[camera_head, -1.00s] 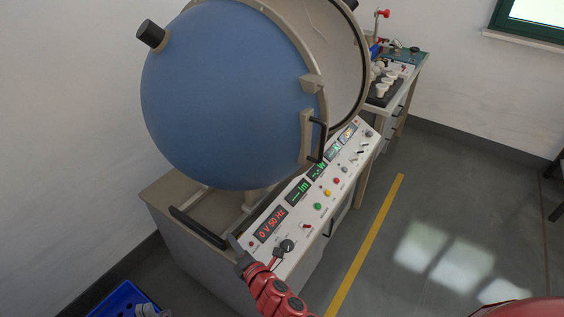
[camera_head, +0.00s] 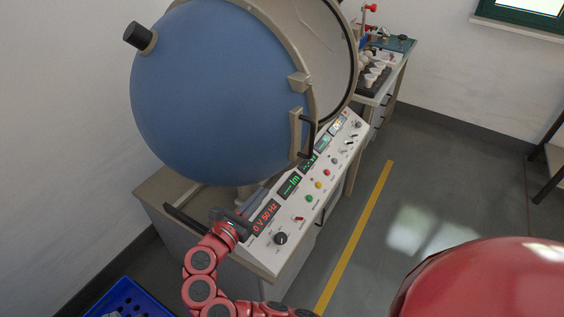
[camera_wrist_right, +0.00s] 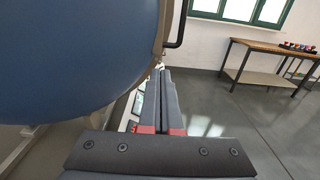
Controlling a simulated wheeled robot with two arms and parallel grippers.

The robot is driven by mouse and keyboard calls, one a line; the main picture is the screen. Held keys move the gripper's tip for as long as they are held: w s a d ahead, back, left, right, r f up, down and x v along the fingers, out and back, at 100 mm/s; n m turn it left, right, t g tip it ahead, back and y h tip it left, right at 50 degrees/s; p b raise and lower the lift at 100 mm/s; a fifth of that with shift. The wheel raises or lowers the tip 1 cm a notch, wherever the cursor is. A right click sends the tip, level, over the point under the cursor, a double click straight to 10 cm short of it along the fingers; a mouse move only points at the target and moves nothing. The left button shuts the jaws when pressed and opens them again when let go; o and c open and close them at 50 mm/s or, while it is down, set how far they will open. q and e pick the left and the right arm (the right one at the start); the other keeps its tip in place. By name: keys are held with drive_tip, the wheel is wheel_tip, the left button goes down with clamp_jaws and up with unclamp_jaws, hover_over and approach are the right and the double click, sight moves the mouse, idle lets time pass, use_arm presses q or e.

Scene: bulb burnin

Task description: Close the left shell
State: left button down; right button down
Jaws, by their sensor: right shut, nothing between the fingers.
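The left shell (camera_head: 215,95) is a large blue dome with a beige rim, standing above the bench. It stands apart from the other shell (camera_head: 338,50), whose pale inside shows behind it. A black bar handle (camera_head: 308,135) sits on the blue shell's rim; the handle also shows in the right wrist view (camera_wrist_right: 178,22). My right gripper (camera_head: 263,191) is shut and empty, low over the bench beside the control panel, below the blue shell and clear of the handle. In the right wrist view its fingers (camera_wrist_right: 160,78) lie together beneath the dome. My left gripper is out of view.
The sloping control panel (camera_head: 318,185) with displays, knobs and buttons runs below the shell. A blue crate (camera_head: 130,298) stands on the floor at lower left. A second bench (camera_head: 385,85) with small parts is behind. The floor right of the yellow line (camera_head: 360,235) is clear.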

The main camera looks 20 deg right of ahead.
sight(296, 153)
drive_tip(key=p+x, duration=0.3)
drive_tip(key=x, duration=1)
drive_tip(key=shift+w+d, duration=0.2)
drive_tip(key=shift+d, duration=0.15)
drive_tip(key=shift+w+d+r, duration=0.1)
drive_tip(key=shift+w+d, duration=0.1)
drive_tip(key=shift+d, duration=0.2)
drive_tip(key=p+x, duration=0.1)
drive_tip(key=x, duration=0.4)
drive_tip(key=shift+w+d+r, duration=0.1)
drive_tip(key=shift+d+r, duration=0.05)
drive_tip(key=b+x, duration=0.3)
drive_tip(key=x, duration=0.7)
drive_tip(key=shift+d, duration=0.1)
